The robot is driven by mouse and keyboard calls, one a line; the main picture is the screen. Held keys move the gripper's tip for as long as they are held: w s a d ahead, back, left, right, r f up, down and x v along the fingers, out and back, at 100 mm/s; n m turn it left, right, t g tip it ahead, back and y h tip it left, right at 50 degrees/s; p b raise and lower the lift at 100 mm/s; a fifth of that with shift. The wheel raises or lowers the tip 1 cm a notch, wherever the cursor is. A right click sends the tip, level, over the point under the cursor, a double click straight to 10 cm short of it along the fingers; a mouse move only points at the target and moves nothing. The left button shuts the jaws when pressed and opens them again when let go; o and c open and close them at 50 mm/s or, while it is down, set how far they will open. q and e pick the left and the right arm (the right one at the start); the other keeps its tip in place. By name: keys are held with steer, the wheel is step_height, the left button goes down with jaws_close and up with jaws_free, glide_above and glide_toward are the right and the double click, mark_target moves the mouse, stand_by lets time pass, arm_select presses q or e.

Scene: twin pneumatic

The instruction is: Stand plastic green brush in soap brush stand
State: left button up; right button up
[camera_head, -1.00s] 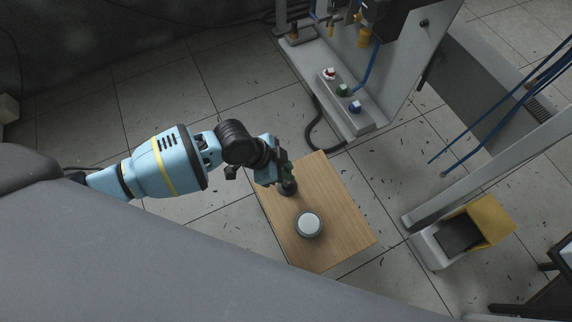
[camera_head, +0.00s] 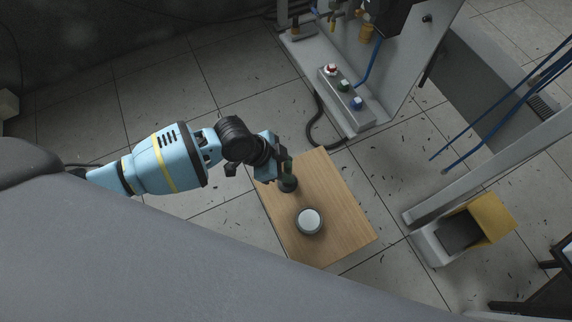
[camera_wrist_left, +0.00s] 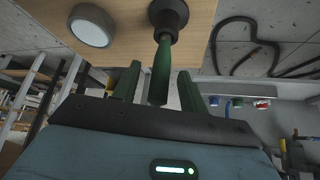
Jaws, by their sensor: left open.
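The green brush (camera_head: 288,166) stands upright on the wooden board, its handle pointing up. Its lower end is in a dark round base (camera_head: 288,185), which looks like the brush stand; I cannot see inside it. In the left wrist view the green handle (camera_wrist_left: 161,72) rises from the dark round base (camera_wrist_left: 169,16) toward my gripper. My left gripper (camera_head: 277,172) is open beside the handle. In the wrist view its two green fingers (camera_wrist_left: 157,84) lie on either side of the handle end, with visible gaps. My right gripper is not in view.
A round grey container with a pale top (camera_head: 309,222) sits on the wooden board (camera_head: 338,222) close to the base. A machine with a red, green and blue button panel (camera_head: 345,91) stands behind. A yellow-covered pedal (camera_head: 489,221) is at right on the floor.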

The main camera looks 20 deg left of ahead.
arm_select(q)
steer(key=p+v, duration=0.3)
steer(key=v, duration=0.4)
steer(key=shift+a+r, duration=0.15)
steer(key=shift+r, duration=0.05)
steer(key=shift+s, duration=0.1)
stand_by(0.8)
